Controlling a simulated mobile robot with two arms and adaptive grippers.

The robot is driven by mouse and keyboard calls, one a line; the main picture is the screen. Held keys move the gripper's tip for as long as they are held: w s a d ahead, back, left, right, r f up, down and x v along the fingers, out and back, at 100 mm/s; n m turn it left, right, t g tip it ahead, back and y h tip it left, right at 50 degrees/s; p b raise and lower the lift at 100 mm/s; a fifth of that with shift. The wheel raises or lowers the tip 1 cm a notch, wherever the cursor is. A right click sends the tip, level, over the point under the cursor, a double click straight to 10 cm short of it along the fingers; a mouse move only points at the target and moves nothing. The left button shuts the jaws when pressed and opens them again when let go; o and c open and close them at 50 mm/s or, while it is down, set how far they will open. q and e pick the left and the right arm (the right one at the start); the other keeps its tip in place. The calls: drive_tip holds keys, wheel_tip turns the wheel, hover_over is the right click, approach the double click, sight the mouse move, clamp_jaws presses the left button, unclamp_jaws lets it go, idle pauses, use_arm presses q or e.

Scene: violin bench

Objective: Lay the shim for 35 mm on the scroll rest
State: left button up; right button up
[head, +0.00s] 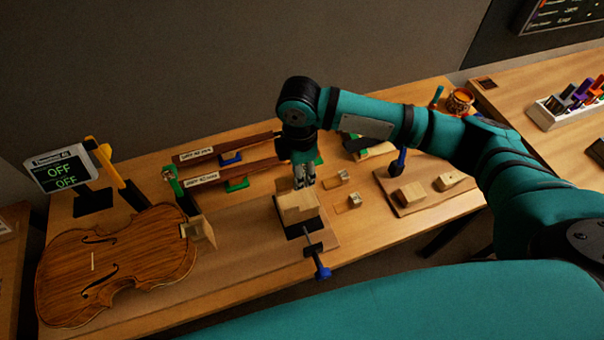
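My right gripper (304,180) points down just above a pale wooden block (298,208) on a dark base. I cannot tell whether its fingertips touch the block, or whether they are open or shut. Two small wooden pieces with metallic-looking parts lie right of it, one farther back (342,178) and one nearer (354,202). Two more wooden blocks, left (410,193) and right (446,182), sit on a board (425,203). I cannot make out a 35 mm mark on any piece, nor tell which is the scroll rest. My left gripper is not in view.
A violin body (130,260) lies at the left of the bench. A display reading OFF (60,168) stands behind it. A blue-handled clamp (318,262) juts at the front edge. Labelled dark strips, upper (230,148) and lower (235,173), lie at the back.

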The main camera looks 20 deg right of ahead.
sight(300, 199)
drive_tip(key=shift+s+d, duration=0.15)
drive_tip(key=shift+d, duration=0.05)
drive_tip(key=shift+a+r+p, duration=0.1)
drive_tip(key=shift+r+p, duration=0.1)
drive_tip(key=shift+p, duration=0.55)
wheel_tip(300, 199, down, 3)
drive_tip(key=shift+f+b, duration=0.1)
drive_tip(key=shift+b, duration=0.55)
drive_tip(key=shift+f+b, duration=0.4)
drive_tip(key=shift+f, duration=1.95)
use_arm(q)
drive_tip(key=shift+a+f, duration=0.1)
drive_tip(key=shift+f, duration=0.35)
use_arm(e)
drive_tip(key=shift+f, duration=0.7)
drive_tip(key=o, duration=1.1)
drive_tip(key=shift+r, duration=0.25)
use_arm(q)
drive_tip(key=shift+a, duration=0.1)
use_arm(e)
wheel_tip(300, 199, up, 12)
drive_tip(key=shift+f, duration=0.2)
